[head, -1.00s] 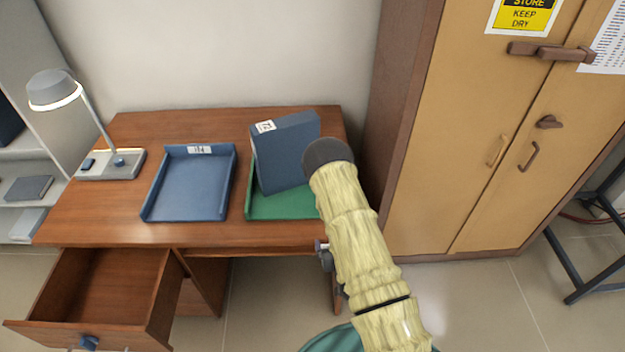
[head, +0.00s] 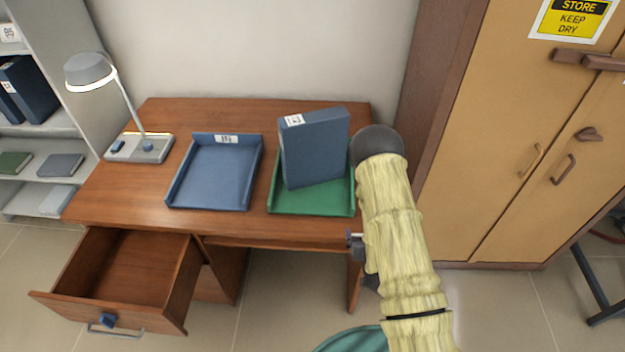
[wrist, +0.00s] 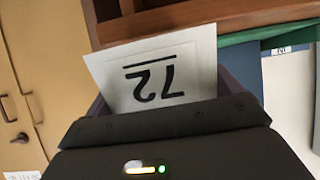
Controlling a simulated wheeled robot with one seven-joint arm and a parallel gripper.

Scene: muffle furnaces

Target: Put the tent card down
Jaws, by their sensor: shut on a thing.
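A white tent card (wrist: 160,72) printed with an underlined 72 fills the middle of the wrist view, upside down in the picture. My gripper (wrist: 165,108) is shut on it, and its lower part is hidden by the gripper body. The fingertips are mostly hidden behind the card. In the head view only a small dark part of my gripper (head: 357,245) shows left of my arm, at the desk's front right edge. I cannot clearly make out the card there.
On the desk (head: 125,195) are a lamp (head: 140,148), a blue tray (head: 213,178) and a green tray (head: 300,202) with a tilted blue binder (head: 318,148). A drawer (head: 120,275) stands open at left. A cupboard (head: 500,130) stands at right.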

